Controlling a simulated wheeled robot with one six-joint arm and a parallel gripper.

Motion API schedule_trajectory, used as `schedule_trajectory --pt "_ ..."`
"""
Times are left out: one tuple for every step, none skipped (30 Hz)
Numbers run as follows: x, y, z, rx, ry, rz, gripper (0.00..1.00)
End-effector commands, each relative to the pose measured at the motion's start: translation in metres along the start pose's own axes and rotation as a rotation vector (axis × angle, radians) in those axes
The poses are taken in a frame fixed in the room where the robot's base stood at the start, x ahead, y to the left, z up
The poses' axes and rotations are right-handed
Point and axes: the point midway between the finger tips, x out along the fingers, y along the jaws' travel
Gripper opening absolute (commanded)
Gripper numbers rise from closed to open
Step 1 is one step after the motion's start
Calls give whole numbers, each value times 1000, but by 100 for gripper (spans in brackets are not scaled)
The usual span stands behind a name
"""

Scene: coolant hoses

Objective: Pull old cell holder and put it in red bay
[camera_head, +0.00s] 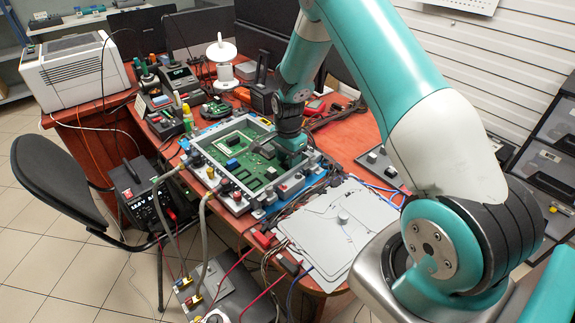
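A green circuit board (232,172) lies in a grey frame (236,206) on the red-brown table. My arm reaches in from the right, and my gripper (284,158) points down over the right part of the board. The fingertips are too small and too covered to tell whether they are open or hold something. I cannot make out the old cell holder; my gripper hides part of the board. I cannot pick out the red bay for sure; a small red item (262,239) is at the table's front edge.
Cables hang at the front edge beside a power supply (140,190). Tools and a white spool (221,50) crowd the back. A white printer-like box (75,72) stands at the left.

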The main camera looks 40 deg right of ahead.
Motion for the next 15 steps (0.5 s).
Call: schedule_trajectory --pt "0 0 0 0 0 0 31" --pt "0 0 0 0 0 0 24" --pt "0 0 0 0 0 0 15" --pt "0 0 0 0 0 0 8" --pt "0 0 0 0 0 0 8" --pt "0 0 0 0 0 0 8" --pt "0 0 0 0 0 0 8" --pt "0 0 0 0 0 0 8" --pt "0 0 0 0 0 0 8" --pt "0 0 0 0 0 0 8" --pt "0 0 0 0 0 0 8" --pt "0 0 0 0 0 0 8" --pt "0 0 0 0 0 0 8" --pt "0 0 0 0 0 0 8" --pt "0 0 0 0 0 0 8"
